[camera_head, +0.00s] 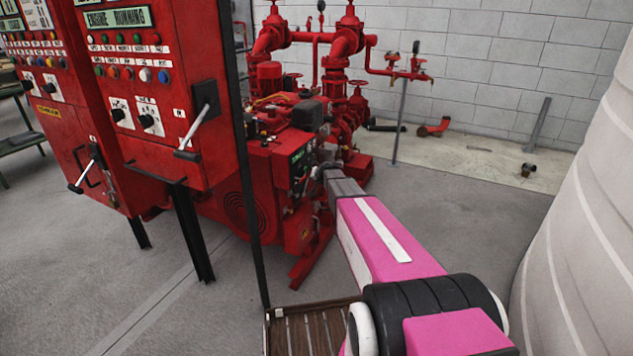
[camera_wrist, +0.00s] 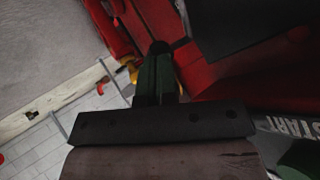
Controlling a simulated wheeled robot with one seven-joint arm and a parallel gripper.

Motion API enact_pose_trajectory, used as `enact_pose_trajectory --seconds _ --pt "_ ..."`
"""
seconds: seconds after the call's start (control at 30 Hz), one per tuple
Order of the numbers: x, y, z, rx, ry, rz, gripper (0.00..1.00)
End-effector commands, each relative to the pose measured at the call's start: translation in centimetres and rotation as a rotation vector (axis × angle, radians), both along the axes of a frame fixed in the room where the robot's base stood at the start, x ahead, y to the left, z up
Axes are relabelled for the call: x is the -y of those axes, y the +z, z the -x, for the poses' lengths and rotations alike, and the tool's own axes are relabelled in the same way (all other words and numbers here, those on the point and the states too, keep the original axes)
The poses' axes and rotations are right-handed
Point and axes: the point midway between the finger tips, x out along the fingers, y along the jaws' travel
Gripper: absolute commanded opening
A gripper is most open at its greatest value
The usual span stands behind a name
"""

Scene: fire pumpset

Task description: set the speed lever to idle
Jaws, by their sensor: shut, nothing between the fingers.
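My arm reaches forward to the red engine unit (camera_head: 262,190). My gripper (camera_head: 322,170) is at the right side of the engine's dark gauge panel (camera_head: 300,165). In the wrist view my gripper (camera_wrist: 158,55) has its dark fingers together, with nothing seen between them. Red engine surfaces lie beyond and beside the fingertips. A strip lettered START (camera_wrist: 285,127) shows at the right edge of the wrist view. I cannot make out the speed lever in either view; it may be hidden by my arm or gripper, or too small to tell.
Red control cabinets (camera_head: 160,75) with handles stand at the left. A dark post (camera_head: 243,150) rises beside the nearer one. Red pipes and valves (camera_head: 345,40) stand behind the engine. A large pale ribbed tank (camera_head: 585,230) is at the right. Grey floor (camera_head: 470,200) between is open.

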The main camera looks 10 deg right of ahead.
Motion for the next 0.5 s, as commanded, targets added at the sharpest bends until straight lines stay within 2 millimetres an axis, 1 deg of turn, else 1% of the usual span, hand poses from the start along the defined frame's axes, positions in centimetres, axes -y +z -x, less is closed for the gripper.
enact_pose_trajectory --seconds 0.17,0.5 --pt "-0.1 0.0 0.1 0.001 0.0 0.001 0.0" --pt "-0.7 -0.6 1.1 0.001 0.001 0.002 0.0"
